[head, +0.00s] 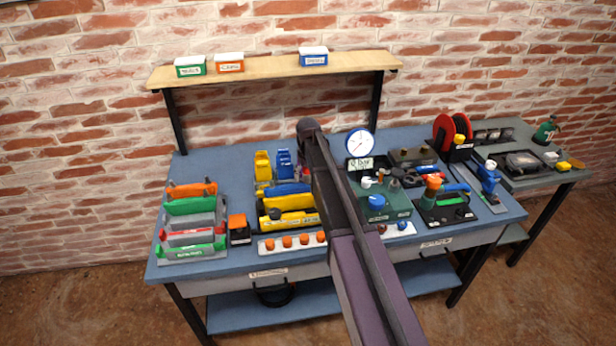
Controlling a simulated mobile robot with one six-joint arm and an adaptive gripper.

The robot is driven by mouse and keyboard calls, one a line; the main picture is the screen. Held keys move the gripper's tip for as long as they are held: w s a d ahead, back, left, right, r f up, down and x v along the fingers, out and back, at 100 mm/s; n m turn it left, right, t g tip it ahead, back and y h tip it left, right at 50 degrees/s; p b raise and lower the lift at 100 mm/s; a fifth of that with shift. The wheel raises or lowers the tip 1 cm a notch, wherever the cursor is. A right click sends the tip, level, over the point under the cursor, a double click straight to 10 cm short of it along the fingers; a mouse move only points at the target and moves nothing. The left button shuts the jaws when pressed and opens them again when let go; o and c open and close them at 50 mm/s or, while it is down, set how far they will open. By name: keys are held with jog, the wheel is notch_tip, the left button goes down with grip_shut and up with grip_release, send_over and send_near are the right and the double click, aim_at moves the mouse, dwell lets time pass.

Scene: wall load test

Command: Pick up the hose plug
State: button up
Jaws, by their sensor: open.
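My arm reaches up from the bottom edge across the middle of the workbench in the head view. My gripper cannot be made out; no fingers show clear of the arm. I cannot tell which thing is the hose plug. Several small dark and pale fittings sit on and around a green box (397,211) with a blue knob (377,201), just right of my arm. A round white gauge (360,143) stands behind that box. My arm hides part of the bench between the yellow holders and the green box.
The blue workbench (220,160) has toolboxes (192,232) at left, yellow holders (290,219) and a strip of orange caps (288,242) in the middle. A red reel (442,133) stands at right. A shelf (270,70) with three small bins runs above. Bare bench shows at back left.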

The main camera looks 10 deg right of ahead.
dwell(0.5)
grip_shut()
